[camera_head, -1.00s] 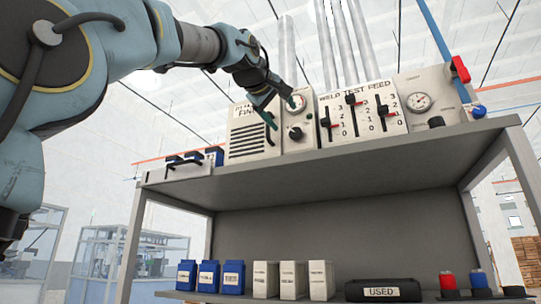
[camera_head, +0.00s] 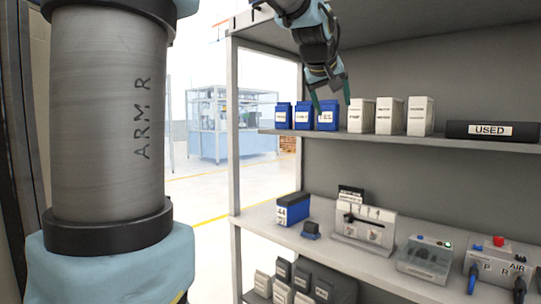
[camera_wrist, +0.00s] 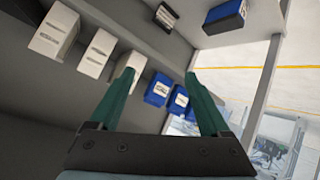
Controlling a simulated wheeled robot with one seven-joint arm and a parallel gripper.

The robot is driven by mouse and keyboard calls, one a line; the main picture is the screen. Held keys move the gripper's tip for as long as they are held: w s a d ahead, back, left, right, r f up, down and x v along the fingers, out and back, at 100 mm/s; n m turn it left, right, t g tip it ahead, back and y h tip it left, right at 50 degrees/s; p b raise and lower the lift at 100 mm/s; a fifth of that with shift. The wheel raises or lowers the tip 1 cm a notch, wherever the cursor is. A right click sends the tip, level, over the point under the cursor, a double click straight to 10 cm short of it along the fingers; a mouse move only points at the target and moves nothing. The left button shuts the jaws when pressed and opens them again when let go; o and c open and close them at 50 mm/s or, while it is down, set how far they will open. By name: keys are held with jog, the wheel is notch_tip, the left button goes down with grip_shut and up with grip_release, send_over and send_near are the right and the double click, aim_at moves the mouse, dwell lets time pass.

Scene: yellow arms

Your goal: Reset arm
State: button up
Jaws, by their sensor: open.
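My gripper (camera_head: 331,93) is at the upper middle of the head view, in front of the upper shelf, with its green fingers pointing down. It is open and empty, and the wrist view shows its two fingers (camera_wrist: 162,90) well apart. Blue boxes (camera_head: 305,115) stand on the upper shelf just behind and to the left of the fingers. White boxes (camera_head: 390,115) stand to their right. The blue boxes also show between the fingers in the wrist view (camera_wrist: 160,88). I cannot tell whether a finger touches a box.
A black tray marked USED (camera_head: 490,131) lies at the right of the upper shelf (camera_head: 420,143). The lower shelf (camera_head: 270,225) holds a blue battery-like box (camera_head: 292,209), a switch panel (camera_head: 363,228) and a grey device (camera_head: 425,258). A shelf post (camera_head: 234,130) stands at the left; open floor lies beyond it.

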jog(key=s+a+f+g+y, duration=0.2)
jog(key=a+f, duration=0.4)
jog(key=f, duration=0.5)
jog(key=s+a+f+g+y, duration=0.15)
jog(key=a+f, duration=0.45)
jog(key=f, duration=0.6)
jog(key=s+a+f+g, duration=0.2)
jog(key=s+a+f, duration=0.3)
jog(key=s+f, duration=0.2)
jog(key=s+a+f+g+y, duration=0.1)
jog(key=s+a+f+g, duration=0.1)
jog(key=s+a+f, duration=0.3)
jog(key=s+f, duration=0.3)
jog(key=shift+s+a+f+m, duration=0.25)
jog(key=shift+s+f+m, duration=0.05)
jog(key=shift+s+m, duration=0.1)
